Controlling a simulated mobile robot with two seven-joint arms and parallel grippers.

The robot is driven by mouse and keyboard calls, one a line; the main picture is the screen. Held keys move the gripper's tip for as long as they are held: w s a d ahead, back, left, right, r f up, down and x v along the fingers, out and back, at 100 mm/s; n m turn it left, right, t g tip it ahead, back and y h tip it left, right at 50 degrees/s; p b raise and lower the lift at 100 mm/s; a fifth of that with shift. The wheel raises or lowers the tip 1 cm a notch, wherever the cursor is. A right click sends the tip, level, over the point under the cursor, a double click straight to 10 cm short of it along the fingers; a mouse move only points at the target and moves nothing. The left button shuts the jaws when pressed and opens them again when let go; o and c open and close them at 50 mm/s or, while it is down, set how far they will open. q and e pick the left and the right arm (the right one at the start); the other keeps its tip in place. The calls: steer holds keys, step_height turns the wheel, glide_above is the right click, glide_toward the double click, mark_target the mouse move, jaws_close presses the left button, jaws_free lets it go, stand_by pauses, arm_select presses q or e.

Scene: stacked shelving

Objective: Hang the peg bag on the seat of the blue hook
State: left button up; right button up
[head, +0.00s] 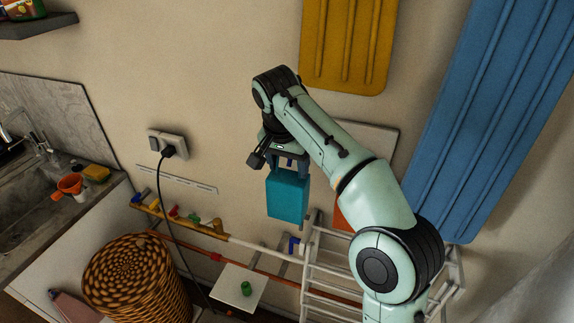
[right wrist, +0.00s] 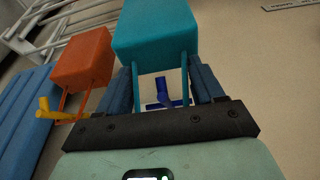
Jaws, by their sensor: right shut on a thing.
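The teal peg bag (head: 288,195) is a box-like bag with two straps, upright beneath my right gripper (head: 289,164) in front of the wall. In the right wrist view the gripper (right wrist: 163,88) is shut on the bag's strap frame, with the bag (right wrist: 156,30) beyond the fingers. The blue hook (right wrist: 166,96) shows between the two straps, close to the fingers. In the head view the hook is mostly hidden behind the gripper. I cannot tell whether the straps touch the hook's seat. My left gripper is out of view.
An orange bag (right wrist: 82,57) hangs beside the teal one, near a yellow hook (right wrist: 48,112). A white rack (head: 318,262) stands below right. A rail with several colored items (head: 180,217) runs along the wall. A black cable (head: 167,215) hangs from the socket. A wicker basket (head: 135,275) stands lower left.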

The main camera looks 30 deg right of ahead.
steer(key=shift+w+d, duration=0.4)
steer(key=shift+d, duration=0.1)
steer(key=shift+w+d, duration=0.2)
steer(key=shift+w, duration=0.05)
stand_by(0.4)
steer(key=shift+w+d, duration=0.45)
steer(key=shift+d, duration=0.2)
stand_by(0.6)
